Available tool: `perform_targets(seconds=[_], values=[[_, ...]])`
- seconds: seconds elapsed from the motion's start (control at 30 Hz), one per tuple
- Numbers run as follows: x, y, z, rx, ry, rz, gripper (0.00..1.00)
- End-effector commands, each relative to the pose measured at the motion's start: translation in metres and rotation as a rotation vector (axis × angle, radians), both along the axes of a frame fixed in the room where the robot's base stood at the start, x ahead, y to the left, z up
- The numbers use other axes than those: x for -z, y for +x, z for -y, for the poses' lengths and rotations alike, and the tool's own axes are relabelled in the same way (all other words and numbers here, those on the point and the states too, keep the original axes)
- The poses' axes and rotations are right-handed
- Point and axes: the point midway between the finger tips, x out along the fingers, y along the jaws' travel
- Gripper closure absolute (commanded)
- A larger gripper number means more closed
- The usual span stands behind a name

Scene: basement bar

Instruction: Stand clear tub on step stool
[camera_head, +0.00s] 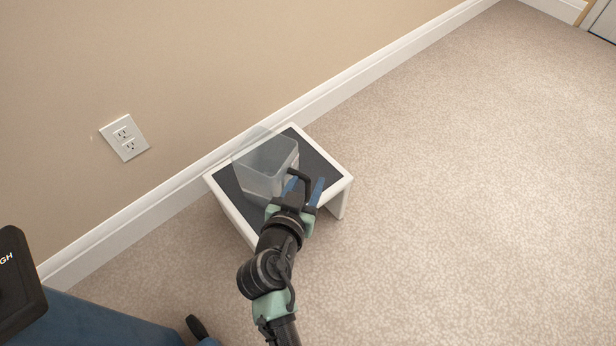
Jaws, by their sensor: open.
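The clear tub (263,165) is a see-through, box-like container with an open top. It appears upright on the step stool, over the left and middle part of its top. The step stool (323,167) is white with a dark top surface and stands on the carpet against the wall. My gripper (304,186) is open at the tub's near right side, over the stool's top. Its blue fingers are spread, the left one close to the tub's lower right edge. I cannot tell whether it touches the tub. My arm hides the stool's front part.
A beige wall with a white baseboard (350,82) runs behind the stool, with an outlet (124,137) on it. Dark blue furniture (100,325) is at lower left. The carpet (470,200) to the right is clear.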

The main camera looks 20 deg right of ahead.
Motion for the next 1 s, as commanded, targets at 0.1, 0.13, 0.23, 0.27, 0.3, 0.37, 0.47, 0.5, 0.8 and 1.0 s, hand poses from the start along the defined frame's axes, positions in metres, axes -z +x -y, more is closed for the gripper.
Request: perform_targets(seconds=[0.1, 0.13, 0.23, 0.27, 0.3, 0.37, 0.47, 0.5, 0.8, 1.0], values=[[-0.015, -0.021, -0.015, -0.005, -0.002, -0.004, 0.53], [-0.017, -0.026, -0.019, -0.004, -0.003, -0.004, 0.53], [-0.026, -0.043, -0.031, -0.004, -0.002, -0.004, 0.53], [-0.028, -0.048, -0.035, -0.005, -0.001, -0.004, 0.53], [-0.031, -0.054, -0.039, -0.003, -0.003, -0.003, 0.53], [-0.035, -0.062, -0.044, -0.003, 0.0, -0.002, 0.53], [-0.039, -0.072, -0.052, -0.002, 0.0, -0.002, 0.53], [-0.04, -0.075, -0.054, -0.001, -0.002, -0.002, 0.53], [-0.042, -0.082, -0.059, 0.001, 0.0, 0.0, 0.53], [-0.065, -0.062, -0.065, -0.026, 0.022, 0.041, 0.53]])
